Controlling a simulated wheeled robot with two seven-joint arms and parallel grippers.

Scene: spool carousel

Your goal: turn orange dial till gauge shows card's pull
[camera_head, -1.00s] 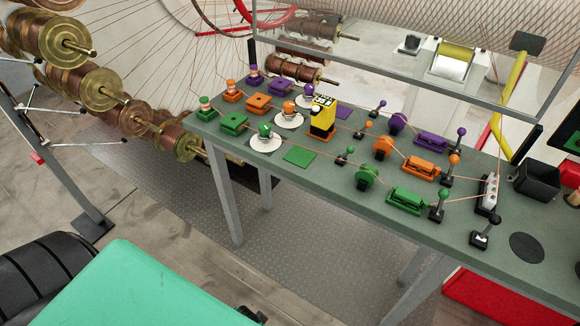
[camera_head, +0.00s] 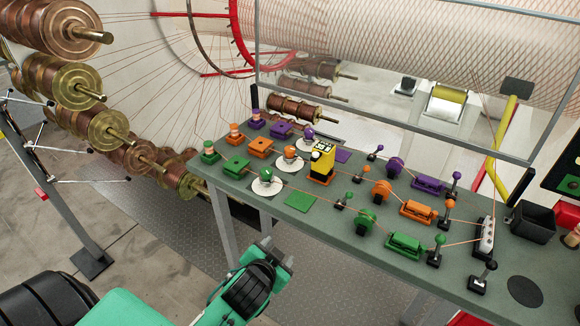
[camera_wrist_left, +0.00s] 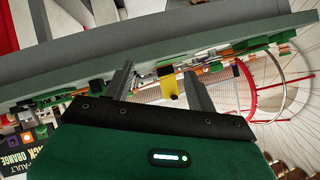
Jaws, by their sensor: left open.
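An orange knob (camera_head: 291,154) stands on a white disc in the left part of the table, in the orange row; I take it as the dial. A yellow block (camera_head: 322,162) with a black-and-white top stands right of it on an orange pad, likely the gauge; its reading is too small to tell. It also shows in the left wrist view (camera_wrist_left: 168,84). My left gripper (camera_head: 282,252) is open and empty, in front of the table's near edge, apart from the dial. Its fingers (camera_wrist_left: 158,88) show in the left wrist view. I cannot make out the card's pull. My right gripper is out of view.
Green (camera_head: 266,176) and purple (camera_head: 308,133) knobs flank the orange one. Wheels, clamps and upright levers (camera_head: 447,212) crowd the table (camera_head: 335,225) to the right, with thin wires between them. A black bin (camera_head: 533,222) stands at the right. Large spools (camera_head: 108,130) hang at the left.

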